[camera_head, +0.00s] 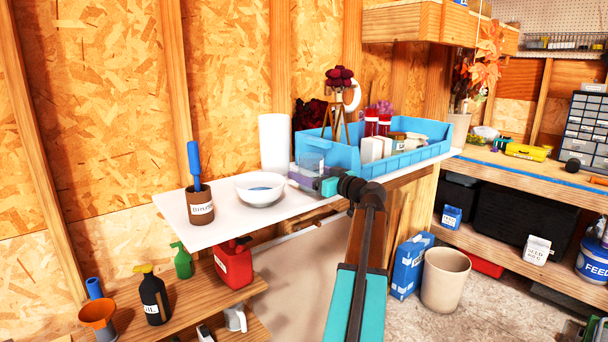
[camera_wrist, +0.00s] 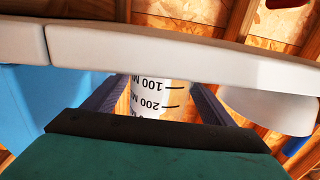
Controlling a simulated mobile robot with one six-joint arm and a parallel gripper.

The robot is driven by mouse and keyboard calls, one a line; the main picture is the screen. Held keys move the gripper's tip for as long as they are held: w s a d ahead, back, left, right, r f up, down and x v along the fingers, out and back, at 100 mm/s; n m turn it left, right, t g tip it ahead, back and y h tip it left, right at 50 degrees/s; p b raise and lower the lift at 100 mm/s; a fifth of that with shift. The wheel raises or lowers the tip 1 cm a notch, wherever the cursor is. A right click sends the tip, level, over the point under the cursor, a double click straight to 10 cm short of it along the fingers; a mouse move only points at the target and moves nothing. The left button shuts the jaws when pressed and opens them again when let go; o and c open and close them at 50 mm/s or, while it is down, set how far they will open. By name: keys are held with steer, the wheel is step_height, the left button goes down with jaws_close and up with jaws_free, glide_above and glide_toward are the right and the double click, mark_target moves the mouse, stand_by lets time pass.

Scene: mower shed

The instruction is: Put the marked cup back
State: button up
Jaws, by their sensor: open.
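The marked cup is clear, with black lines and numbers such as 100 and 200, and shows upside down in the wrist view (camera_wrist: 158,98). In the head view the clear cup (camera_head: 309,161) stands on the white shelf board (camera_head: 232,220), just left of the blue tray (camera_head: 345,158). My gripper (camera_head: 303,178) is open at the cup, with its fingers (camera_wrist: 155,105) on either side of it in the wrist view. The lower part of the cup is hidden behind the gripper in the head view. I cannot tell whether a finger touches it.
A white bowl (camera_head: 261,190) stands left of my gripper, with a white roll (camera_head: 274,142) behind. A brown pot (camera_head: 200,209) holding a blue-handled tool stands farther left. The tray holds red-capped bottles (camera_head: 378,124) and packets. The board's front left is clear.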

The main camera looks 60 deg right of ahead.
steer(key=b+v, duration=0.2)
steer(key=v, duration=0.8)
steer(key=shift+b, duration=0.4)
stand_by(0.4)
